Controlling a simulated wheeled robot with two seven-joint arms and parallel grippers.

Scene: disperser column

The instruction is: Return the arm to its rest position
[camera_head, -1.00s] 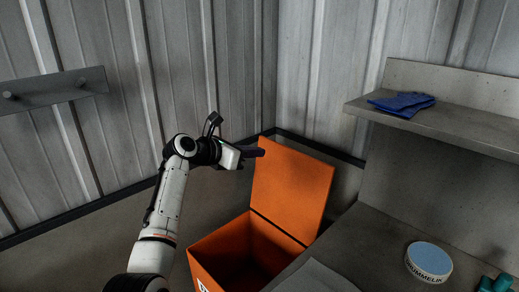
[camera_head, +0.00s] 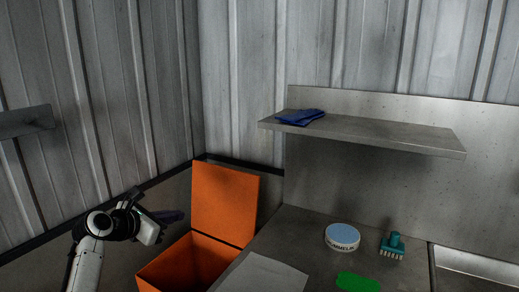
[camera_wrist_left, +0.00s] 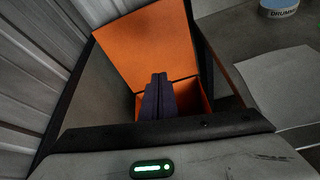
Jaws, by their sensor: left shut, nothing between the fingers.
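My left arm (camera_head: 88,262) comes in at the lower left of the head view. My left gripper (camera_head: 180,216) is shut and empty, beside the open orange bin (camera_head: 225,200) and to the left of its raised lid. In the left wrist view the shut dark fingers (camera_wrist_left: 158,97) show in front of the orange bin (camera_wrist_left: 150,45), whose inside is partly hidden by them. My right gripper is in neither view.
A grey counter (camera_head: 300,228) right of the bin holds a pale sheet (camera_head: 262,273), a blue-topped round tub (camera_head: 342,237), a teal brush (camera_head: 393,246) and a green flat piece (camera_head: 357,282). A shelf (camera_head: 390,137) above holds blue gloves (camera_head: 300,117). Corrugated walls stand behind.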

